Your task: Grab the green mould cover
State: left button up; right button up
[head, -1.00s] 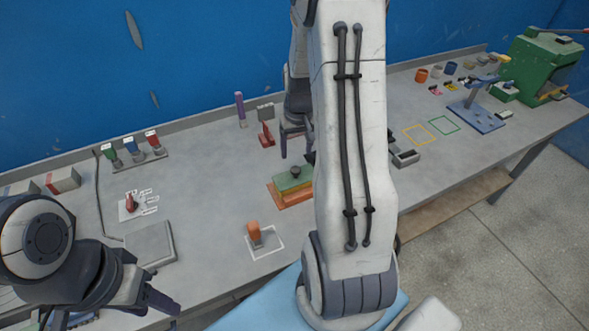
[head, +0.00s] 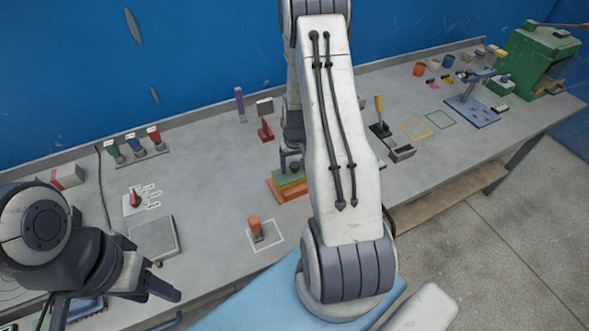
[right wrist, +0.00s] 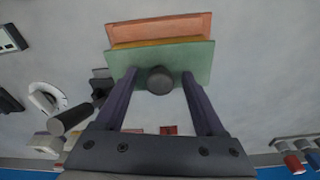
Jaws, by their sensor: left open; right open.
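The green mould cover (head: 287,180) lies on top of the orange mould base (head: 280,193) in the middle of the bench, partly hidden by my right arm. Its dark round knob shows in the right wrist view (right wrist: 160,81), where the green cover (right wrist: 190,58) is seen from above. My right gripper (head: 292,163) is open above the cover, with one finger on each side of the knob and a gap to both. My left gripper (head: 163,290) is open and empty near the bench's front edge at the left, away from the mould.
An orange-handled tool (head: 256,228) stands in a white outline in front of the mould. A red stamp-like object (head: 265,130) and a purple upright piece (head: 240,103) stand behind it. A grey slab (head: 153,238) lies at left. A grey open tray (head: 402,152) is at right.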

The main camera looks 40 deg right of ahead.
jog(key=shift+c, duration=0.3)
grip_shut()
